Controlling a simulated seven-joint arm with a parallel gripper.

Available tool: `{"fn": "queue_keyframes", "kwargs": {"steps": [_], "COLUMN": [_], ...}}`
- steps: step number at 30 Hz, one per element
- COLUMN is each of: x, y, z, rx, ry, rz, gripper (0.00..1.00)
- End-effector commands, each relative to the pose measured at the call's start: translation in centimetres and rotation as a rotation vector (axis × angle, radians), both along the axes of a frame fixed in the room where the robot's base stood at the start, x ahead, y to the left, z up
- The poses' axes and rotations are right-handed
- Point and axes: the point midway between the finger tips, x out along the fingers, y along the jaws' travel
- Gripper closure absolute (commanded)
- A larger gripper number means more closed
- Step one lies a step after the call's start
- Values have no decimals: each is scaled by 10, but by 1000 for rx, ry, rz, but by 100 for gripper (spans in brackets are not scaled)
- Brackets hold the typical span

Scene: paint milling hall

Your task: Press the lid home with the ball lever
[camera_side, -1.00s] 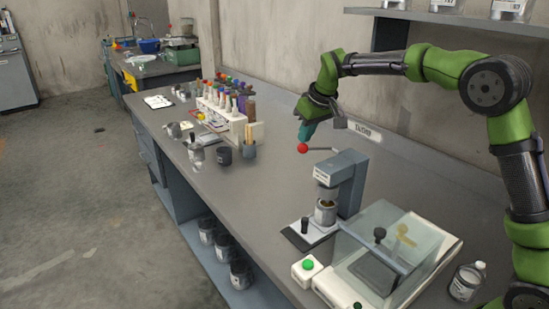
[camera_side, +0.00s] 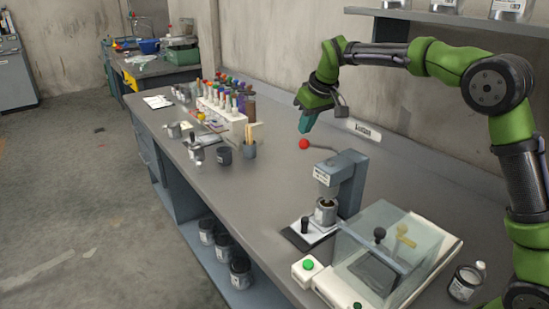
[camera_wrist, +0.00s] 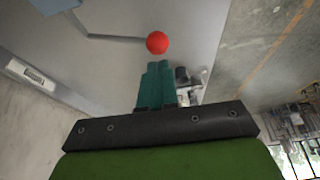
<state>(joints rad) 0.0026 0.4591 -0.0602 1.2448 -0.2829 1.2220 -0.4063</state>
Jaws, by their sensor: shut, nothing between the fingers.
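The ball lever is a thin grey rod with a red ball (camera_side: 303,144) at its end, sticking out left from the top of a grey lid press (camera_side: 347,180). In the wrist view the red ball (camera_wrist: 157,43) lies just beyond the fingertips. A small metal can (camera_side: 325,213) stands under the press head; its lid is too small to make out. My gripper (camera_side: 303,125) has teal fingers and is shut and empty. It is above the red ball, with a small gap between them in the side view. The fingers also show together in the wrist view (camera_wrist: 158,68).
A machine with a clear cover (camera_side: 385,245) and a box with a green button (camera_side: 308,265) stand in front of the press. A rack of colourful bottles (camera_side: 222,112) and a dark cup (camera_side: 224,155) are left. Bench between rack and press is clear.

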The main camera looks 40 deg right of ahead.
Motion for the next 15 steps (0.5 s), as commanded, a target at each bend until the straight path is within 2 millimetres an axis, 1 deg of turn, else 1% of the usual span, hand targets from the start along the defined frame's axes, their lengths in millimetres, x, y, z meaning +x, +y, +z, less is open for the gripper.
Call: {"fn": "queue_keyframes", "kwargs": {"steps": [10, 15], "x": [1, 0], "y": [0, 0], "z": [34, 46], "rx": [0, -1], "ry": [-3, -1], "rz": [1, 0], "gripper": [100, 100]}}
